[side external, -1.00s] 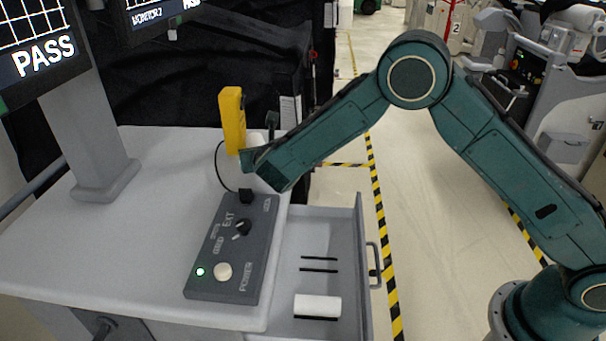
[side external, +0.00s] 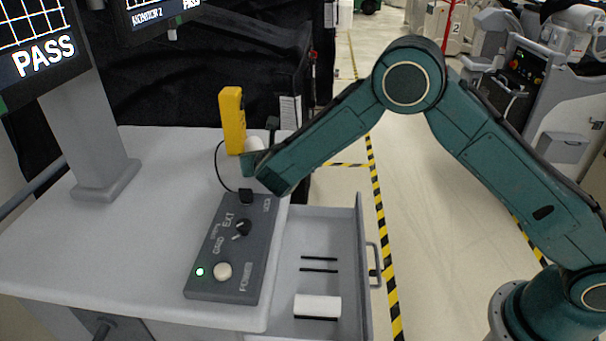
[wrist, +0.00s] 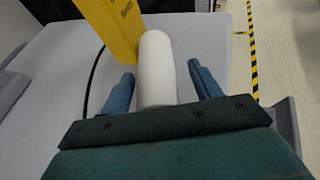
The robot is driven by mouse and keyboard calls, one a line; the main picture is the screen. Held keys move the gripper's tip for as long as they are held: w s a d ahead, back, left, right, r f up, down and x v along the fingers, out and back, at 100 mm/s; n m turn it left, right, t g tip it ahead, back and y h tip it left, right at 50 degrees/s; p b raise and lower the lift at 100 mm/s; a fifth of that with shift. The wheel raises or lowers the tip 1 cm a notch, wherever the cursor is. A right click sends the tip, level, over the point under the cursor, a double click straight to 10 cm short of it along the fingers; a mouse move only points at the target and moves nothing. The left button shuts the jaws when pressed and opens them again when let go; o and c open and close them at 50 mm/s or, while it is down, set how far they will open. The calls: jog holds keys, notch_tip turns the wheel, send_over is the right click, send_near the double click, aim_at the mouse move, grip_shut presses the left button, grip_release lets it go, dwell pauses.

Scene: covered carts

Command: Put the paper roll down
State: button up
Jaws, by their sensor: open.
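A white paper roll (wrist: 157,70) lies between the two blue fingers of my gripper (wrist: 161,80) in the wrist view, with a gap on each side. My gripper is open around it. In the side view a small part of the roll (side external: 254,145) shows above my gripper (side external: 250,163), beside the yellow device; the rest is hidden. The roll appears to be on the cart top (side external: 150,220), though its contact is hidden. Another white roll (side external: 318,305) lies in the open drawer.
The yellow device (side external: 232,120) stands close behind the roll, with a black cable (side external: 217,165). A dark control box (side external: 228,250) lies on the cart in front. The open drawer (side external: 345,250) is at the cart's right. The cart's left middle is clear.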

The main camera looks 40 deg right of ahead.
jog(key=shift+r, duration=0.1)
jog(key=shift+s+a+r, duration=0.1)
jog(key=shift+s, duration=0.05)
jog(key=v, duration=1.1)
jog(key=shift+s+a+r, duration=0.15)
jog(key=shift+s, duration=0.1)
